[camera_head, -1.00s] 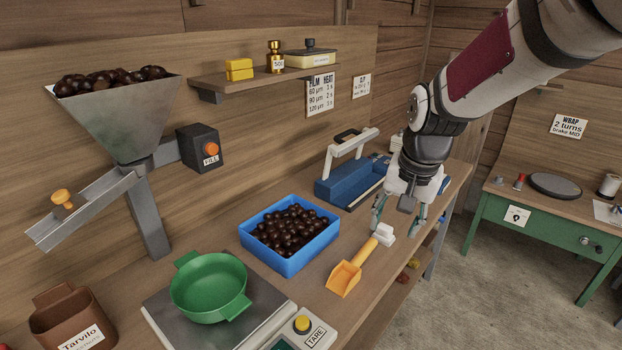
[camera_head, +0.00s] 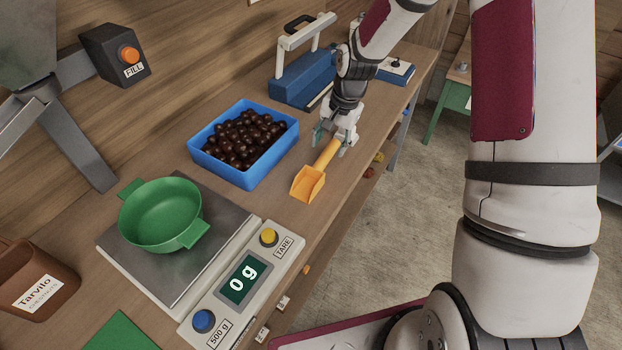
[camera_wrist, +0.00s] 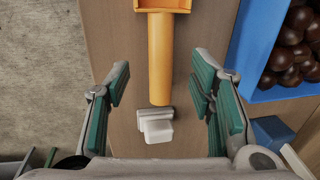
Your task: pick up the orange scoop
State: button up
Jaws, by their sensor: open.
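The orange scoop (camera_head: 309,182) lies on the wooden bench, to the right of the blue crate. In the wrist view its orange handle (camera_wrist: 161,62) runs down between my fingers, with the scoop's bowl at the top edge. A small white block (camera_wrist: 156,128) sits at the handle's lower end. My gripper (camera_head: 333,138) is above the handle's far end; in the wrist view my gripper (camera_wrist: 160,100) has its green-padded fingers spread on either side of the handle, with gaps on both sides. The head view partly hides the handle's end behind my gripper.
The blue crate (camera_head: 201,161) of chestnuts stands left of the scoop. A scale (camera_head: 262,285) reading 0 g carries a green pan (camera_head: 162,215). A blue sealer (camera_head: 300,80) stands behind. The bench's front edge is close right of the scoop.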

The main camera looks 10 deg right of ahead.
aim_at(324, 157)
jog(key=f, duration=0.2)
jog(key=a+f+p, duration=0.1)
jog(key=f, duration=0.2)
jog(key=shift+w+a, duration=0.1)
jog(key=shift+w, duration=0.05)
jog(key=shift+w+a+f, duration=0.1)
jog(key=shift+f, duration=0.5)
jog(key=shift+c, duration=0.4)
grip_shut()
